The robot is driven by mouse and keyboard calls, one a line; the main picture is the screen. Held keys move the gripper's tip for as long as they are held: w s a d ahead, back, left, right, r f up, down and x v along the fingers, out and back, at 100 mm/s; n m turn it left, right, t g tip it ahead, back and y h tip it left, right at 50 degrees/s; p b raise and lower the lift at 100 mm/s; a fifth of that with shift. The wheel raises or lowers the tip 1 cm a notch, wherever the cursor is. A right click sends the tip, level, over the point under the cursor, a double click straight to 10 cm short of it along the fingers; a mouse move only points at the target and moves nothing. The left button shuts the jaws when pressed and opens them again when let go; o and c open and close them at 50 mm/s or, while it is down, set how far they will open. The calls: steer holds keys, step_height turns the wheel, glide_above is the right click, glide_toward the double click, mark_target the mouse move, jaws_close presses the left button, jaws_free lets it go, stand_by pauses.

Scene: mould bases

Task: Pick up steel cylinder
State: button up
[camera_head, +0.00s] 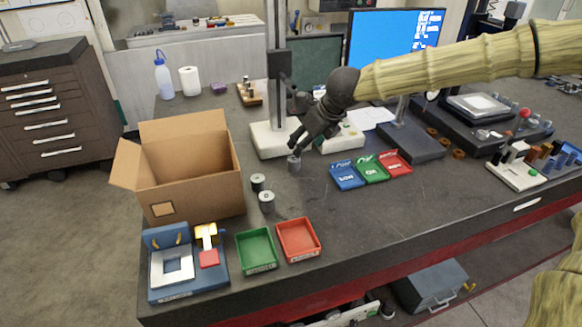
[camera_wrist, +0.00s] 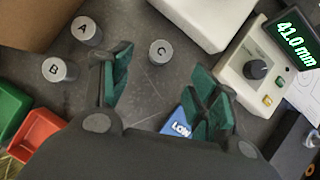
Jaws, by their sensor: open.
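Three steel cylinders stand upright on the dark bench. In the wrist view, their tops read A (camera_wrist: 88,29), B (camera_wrist: 58,70) and C (camera_wrist: 161,52). Cylinder C (camera_head: 294,165) is just below my gripper (camera_head: 302,146) in the head view. Cylinders A (camera_head: 258,182) and B (camera_head: 267,202) stand to its lower left, beside the cardboard box. My gripper is open and empty; in the wrist view, its green-padded fingers (camera_wrist: 165,88) are spread, with C beyond the gap between them. I cannot tell the exact height of the fingertips above C.
An open cardboard box (camera_head: 190,190) stands left. Green (camera_head: 257,250) and red (camera_head: 298,240) trays lie in front; blue, green and red labelled trays (camera_head: 347,177) lie right of C. A stand base (camera_head: 268,140) is behind, near a gauge reading 41.0 mm (camera_wrist: 297,38).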

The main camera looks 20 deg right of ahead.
mark_target(294, 158)
steer(key=shift+d+p+x, duration=0.2)
steer(key=shift+p+x, duration=0.85)
steer(key=shift+x, duration=4.55)
steer(key=shift+w, duration=0.1)
jaws_close()
